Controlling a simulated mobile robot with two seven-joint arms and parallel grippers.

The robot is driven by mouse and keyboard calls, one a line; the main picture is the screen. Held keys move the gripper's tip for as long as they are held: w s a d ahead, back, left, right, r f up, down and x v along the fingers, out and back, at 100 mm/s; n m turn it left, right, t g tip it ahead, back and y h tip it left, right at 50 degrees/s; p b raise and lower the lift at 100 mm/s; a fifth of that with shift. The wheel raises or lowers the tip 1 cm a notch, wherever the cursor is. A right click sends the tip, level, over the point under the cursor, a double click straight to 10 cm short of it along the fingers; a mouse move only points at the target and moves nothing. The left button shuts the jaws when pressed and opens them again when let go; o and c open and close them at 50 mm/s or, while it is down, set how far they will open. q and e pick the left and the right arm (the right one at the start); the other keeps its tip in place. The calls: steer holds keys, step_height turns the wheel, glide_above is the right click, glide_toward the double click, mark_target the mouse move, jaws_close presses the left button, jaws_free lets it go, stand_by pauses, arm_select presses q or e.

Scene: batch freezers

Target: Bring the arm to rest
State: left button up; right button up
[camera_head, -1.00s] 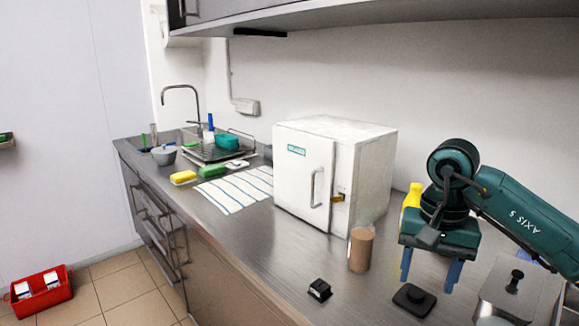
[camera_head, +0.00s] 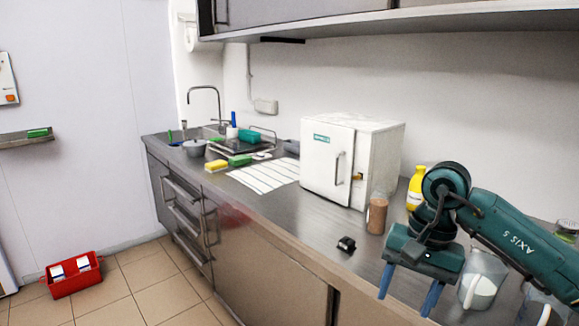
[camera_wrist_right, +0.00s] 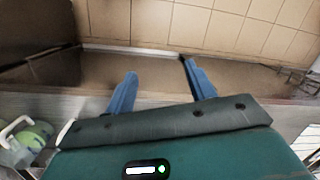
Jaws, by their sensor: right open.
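My right gripper (camera_head: 408,294) is open and empty at the lower right of the head view, with two blue fingers pointing down near the counter's front edge. In the right wrist view the same two blue fingers (camera_wrist_right: 160,90) stand wide apart with nothing between them, and tiled floor and a brown surface show beyond. My teal right arm (camera_head: 510,236) reaches in from the right edge of the head view. My left gripper does not show.
A white batch freezer (camera_head: 328,165), its door shut, stands on the steel counter (camera_head: 270,212). A brown-filled cup (camera_head: 377,215), a yellow bottle (camera_head: 416,188), a small black object (camera_head: 346,244) and a clear jug (camera_head: 482,282) are near my arm. A red crate (camera_head: 72,282) sits on the floor.

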steer(key=s+a+f+m+g+y, duration=0.1)
steer(key=s+a+f+g+y, duration=0.2)
steer(key=a, duration=0.4)
steer(key=s+a+r+m+t+y+p, duration=0.1)
steer(key=s+a+r+m+t+y, duration=0.15)
steer(key=a+m+y, duration=0.5)
steer(key=s+a+r+m+t+y+p, duration=0.1)
steer(key=s+a+r+m+t+y, duration=0.15)
steer(key=a+m+y, duration=0.5)
steer(key=w+d+f+m+t+h, duration=0.2)
steer(key=d+f+m+t+h, duration=0.5)
steer(key=m, duration=1)
steer(key=w+d+f+m+t+h, duration=0.35)
steer(key=m+t, duration=0.55)
steer(key=m, duration=0.9)
steer(key=s+d+f+m+g+h, duration=0.3)
steer(key=s+f+m, duration=0.3)
steer(key=f, duration=0.2)
steer(key=s+d+f+m+g+h+p, duration=0.1)
steer(key=s+d+f+m+g+h, duration=0.2)
steer(key=s+f+m, duration=0.3)
step_height(320, 180, down, 3)
steer(key=shift+s+d+r+g, duration=0.1)
steer(key=shift+s+d+g, duration=0.3)
steer(key=shift+s+d, duration=0.15)
